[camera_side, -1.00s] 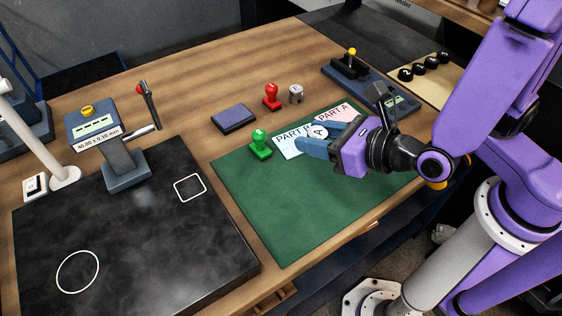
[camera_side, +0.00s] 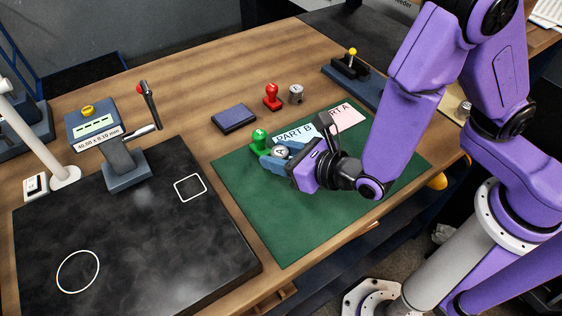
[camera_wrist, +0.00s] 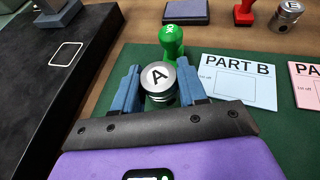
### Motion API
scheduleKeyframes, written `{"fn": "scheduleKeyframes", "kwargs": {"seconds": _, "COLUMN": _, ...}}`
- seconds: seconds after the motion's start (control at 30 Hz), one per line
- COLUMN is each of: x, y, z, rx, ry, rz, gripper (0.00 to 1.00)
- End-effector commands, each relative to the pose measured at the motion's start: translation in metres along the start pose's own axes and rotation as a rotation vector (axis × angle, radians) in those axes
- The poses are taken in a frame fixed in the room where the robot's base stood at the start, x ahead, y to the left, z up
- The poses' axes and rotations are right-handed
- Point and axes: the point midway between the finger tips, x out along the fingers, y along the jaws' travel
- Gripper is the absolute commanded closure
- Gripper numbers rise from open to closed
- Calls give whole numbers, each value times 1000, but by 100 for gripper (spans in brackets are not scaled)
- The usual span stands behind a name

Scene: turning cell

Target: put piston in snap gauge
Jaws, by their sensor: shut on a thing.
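My gripper (camera_side: 277,155) is shut on a small metal piston (camera_side: 280,151), its blue fingers on either side of it. The piston is upright, and its round top marked A shows in the wrist view (camera_wrist: 158,76). Piston and gripper are over the left part of the green mat, close to the green stamp; I cannot tell how high above the mat. The snap gauge (camera_side: 127,168) stands on the black plate to the left, with a 40.00 ± 0.10 mm sign and a red-tipped lever. The gauge's mouth is hard to make out.
The green stamp (camera_side: 259,141) stands just beyond my fingers. A blue pad (camera_side: 234,118), a red stamp (camera_side: 272,96) and another metal piston (camera_side: 296,94) stand behind. PART B (camera_side: 296,133) and PART A (camera_side: 343,115) cards lie on the mat (camera_side: 260,220). The black plate (camera_side: 170,245) is mostly bare.

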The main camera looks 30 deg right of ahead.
Motion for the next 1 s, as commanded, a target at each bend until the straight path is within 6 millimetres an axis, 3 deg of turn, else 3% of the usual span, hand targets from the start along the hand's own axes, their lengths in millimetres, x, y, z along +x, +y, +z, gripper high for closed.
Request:
{"fn": "scheduleKeyframes", "kwargs": {"seconds": 0.23, "x": 8, "y": 0, "z": -22, "rx": -2, "ry": 1, "rz": 1, "gripper": 91}}
{"fn": "scheduleKeyframes", "kwargs": {"seconds": 0.7, "x": 10, "y": 0, "z": -26, "rx": -1, "ry": -1, "rz": 1, "gripper": 91}}
{"fn": "scheduleKeyframes", "kwargs": {"seconds": 0.73, "x": 10, "y": 0, "z": -26, "rx": 0, "ry": 0, "rz": 1, "gripper": 52}}
{"fn": "scheduleKeyframes", "kwargs": {"seconds": 0.8, "x": 10, "y": 0, "z": -26, "rx": 0, "ry": 0, "rz": 1, "gripper": 33}}
{"fn": "scheduleKeyframes", "kwargs": {"seconds": 1.0, "x": 10, "y": 0, "z": -26, "rx": -1, "ry": 0, "rz": 1, "gripper": 33}}
